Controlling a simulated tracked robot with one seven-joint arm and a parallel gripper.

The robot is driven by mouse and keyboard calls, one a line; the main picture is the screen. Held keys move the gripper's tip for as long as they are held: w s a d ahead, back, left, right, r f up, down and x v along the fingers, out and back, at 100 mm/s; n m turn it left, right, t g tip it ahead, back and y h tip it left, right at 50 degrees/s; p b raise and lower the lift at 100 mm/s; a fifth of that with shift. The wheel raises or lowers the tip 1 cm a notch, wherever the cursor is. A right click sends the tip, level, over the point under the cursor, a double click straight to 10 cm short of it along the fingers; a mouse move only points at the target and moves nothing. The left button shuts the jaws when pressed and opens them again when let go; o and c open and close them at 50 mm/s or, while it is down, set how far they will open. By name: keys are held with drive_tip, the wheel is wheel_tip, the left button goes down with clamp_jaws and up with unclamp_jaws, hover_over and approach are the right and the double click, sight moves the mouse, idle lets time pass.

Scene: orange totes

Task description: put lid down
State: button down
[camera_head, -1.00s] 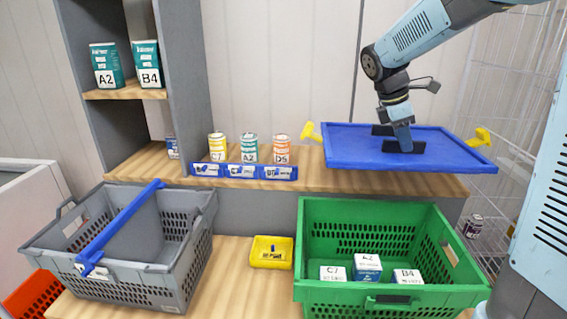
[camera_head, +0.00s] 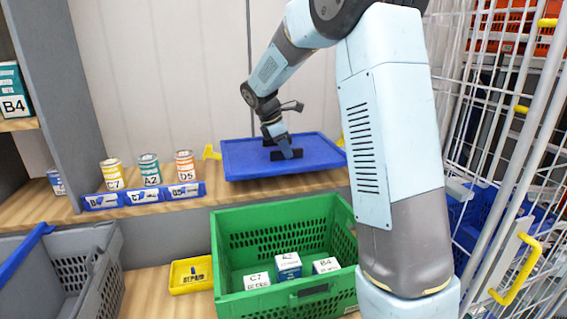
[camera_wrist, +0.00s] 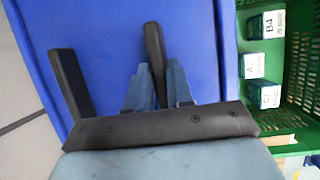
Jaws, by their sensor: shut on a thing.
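The lid is a flat blue panel (camera_head: 240,158) with black handles on top and yellow clips at its sides. In the head view it is level, at the wooden shelf behind the green tote (camera_head: 225,238). I cannot tell for sure whether it rests on the shelf or hangs just above it. My gripper (camera_head: 287,153) is over the lid's middle, shut on a black handle. In the wrist view the lid (camera_wrist: 205,45) fills the left and middle, and my gripper's fingers (camera_wrist: 160,88) are around the handle. The lid's underside is hidden.
Cans (camera_head: 150,170) stand on the shelf (camera_head: 60,213) left of the lid, behind a blue label strip (camera_head: 145,196). A grey tote (camera_head: 98,275) and yellow tray (camera_head: 190,274) stand lower. A white wire cage (camera_head: 500,150) is at right.

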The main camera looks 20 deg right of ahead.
sight(284, 161)
drive_tip(key=shift+w+f, duration=0.85)
drive_tip(key=shift+f, duration=0.2)
drive_tip(key=shift+w+f, duration=0.15)
drive_tip(key=shift+f, duration=0.75)
drive_tip(key=shift+w+f, duration=0.1)
drive_tip(key=shift+f, duration=0.75)
drive_tip(key=c, duration=1)
unclamp_jaws()
drive_tip(key=shift+f, duration=0.1)
